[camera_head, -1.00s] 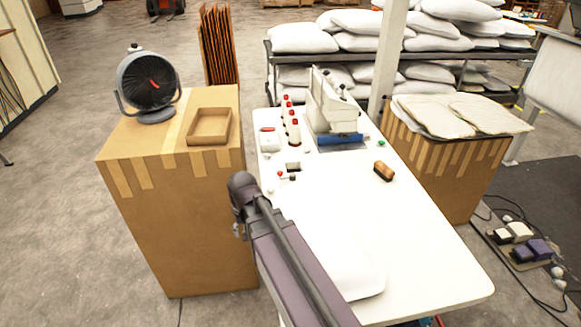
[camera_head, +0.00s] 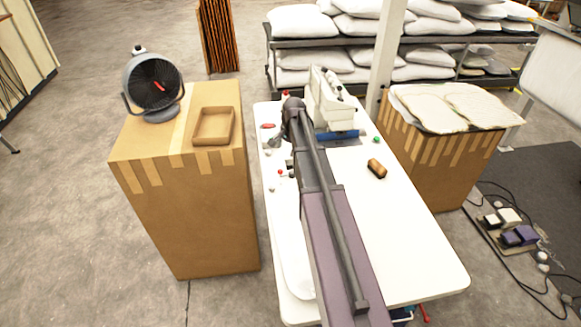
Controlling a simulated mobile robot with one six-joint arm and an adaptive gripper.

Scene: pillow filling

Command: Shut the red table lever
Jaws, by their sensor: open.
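A small red-knobbed lever (camera_head: 280,172) stands on the left edge of the white table, in front of my gripper. A flat red piece (camera_head: 267,126) sits on a white fitting farther back on the same edge; I cannot tell which of the two is the table lever. My gripper (camera_head: 274,142) is open, low over the left edge between these red parts. It is small and partly hidden by my arm, so contact cannot be told.
A white sewing machine (camera_head: 327,100) stands just right of my arm's end. A brown brush (camera_head: 377,168) and a white pillow (camera_head: 293,262) lie on the white table (camera_head: 405,235). A cardboard box (camera_head: 190,220) with a fan (camera_head: 154,84) and tray (camera_head: 213,127) stands left.

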